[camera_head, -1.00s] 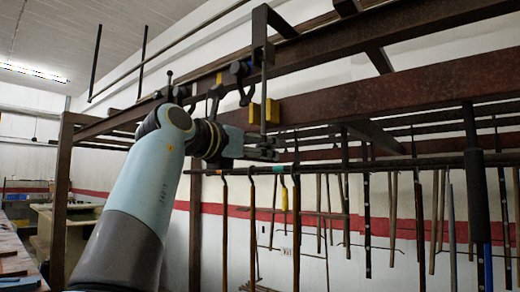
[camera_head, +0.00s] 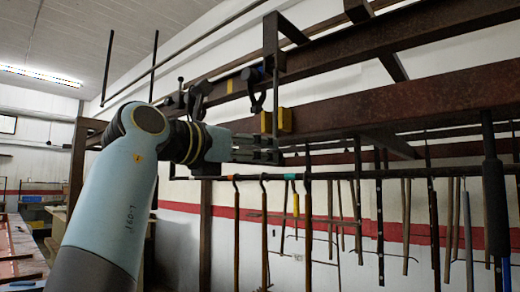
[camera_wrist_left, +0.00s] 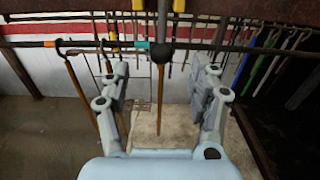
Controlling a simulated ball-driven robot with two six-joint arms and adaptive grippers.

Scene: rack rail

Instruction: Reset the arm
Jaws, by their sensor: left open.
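My left arm comes in from the lower left in the head view. My left gripper (camera_head: 262,149) is in front of the rusty rack, just above the dark hanging rail (camera_head: 350,174). In the left wrist view its two fingers stand wide apart (camera_wrist_left: 161,88), with nothing held between them. A wooden-handled hooked stick (camera_wrist_left: 160,100) hangs from the rail and shows in the gap between the fingers, apparently beyond them. My right gripper is not in view.
Rusty beams (camera_head: 400,105) run above the rail, with a yellow block (camera_head: 285,120) and a vertical bar close to the gripper. Several sticks and canes (camera_head: 265,235) hang below the rail. A workbench (camera_head: 20,245) stands at the far left.

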